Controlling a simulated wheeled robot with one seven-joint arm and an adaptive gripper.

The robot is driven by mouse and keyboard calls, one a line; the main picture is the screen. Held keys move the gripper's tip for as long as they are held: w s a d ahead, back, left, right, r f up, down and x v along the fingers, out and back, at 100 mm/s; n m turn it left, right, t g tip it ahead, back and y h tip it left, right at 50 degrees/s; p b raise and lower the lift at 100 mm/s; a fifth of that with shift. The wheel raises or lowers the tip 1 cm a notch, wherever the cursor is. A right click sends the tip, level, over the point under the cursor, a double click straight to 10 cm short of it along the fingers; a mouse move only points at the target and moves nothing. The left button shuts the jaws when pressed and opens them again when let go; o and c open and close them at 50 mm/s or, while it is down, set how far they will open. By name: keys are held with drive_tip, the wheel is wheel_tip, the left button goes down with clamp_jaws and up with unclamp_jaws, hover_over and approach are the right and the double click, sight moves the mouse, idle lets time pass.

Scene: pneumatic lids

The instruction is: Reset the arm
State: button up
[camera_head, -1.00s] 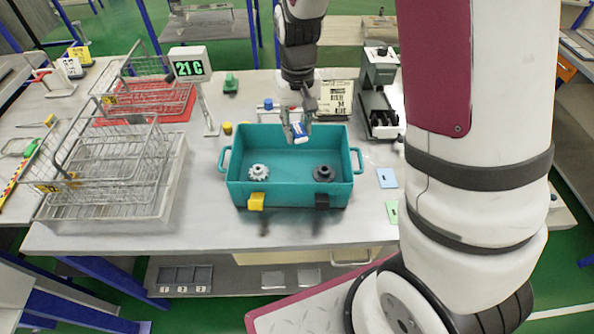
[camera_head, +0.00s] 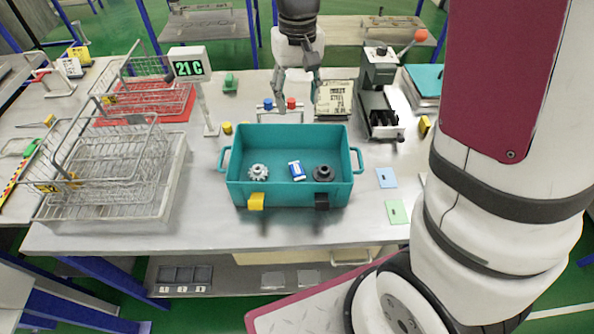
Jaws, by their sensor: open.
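My gripper (camera_head: 296,91) is open and empty. It hangs above the table behind the teal bin, fingers pointing down. The teal bin (camera_head: 258,142) stands on the table with a yellow and a black clip on its front wall. Inside it lie a white gear-like part (camera_head: 259,171) at left, a small blue-and-white block (camera_head: 297,171) in the middle and a dark round part (camera_head: 323,173) at right. The block lies apart from the gripper.
Wire baskets (camera_head: 100,165) stand at left, beside a display reading "21C" (camera_head: 189,68). A grey device with a red-knobbed lever (camera_head: 380,100) stands at right. Blue and red knobs (camera_head: 280,104) sit behind the bin. Blue and green cards (camera_head: 387,178) lie right of the bin.

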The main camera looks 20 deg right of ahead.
drive_tip(key=shift+r, duration=1.65)
drive_tip(key=s+r+t+b, duration=0.1)
drive_tip(key=s+r, duration=0.3)
drive_tip(key=s, duration=0.5)
drive_tip(key=s+r+t+b, duration=0.1)
drive_tip(key=s+r+t, duration=0.3)
drive_tip(key=s, duration=0.5)
drive_tip(key=shift+r+n+t, duration=0.3)
drive_tip(key=shift+r, duration=0.1)
drive_tip(key=shift+d, duration=0.1)
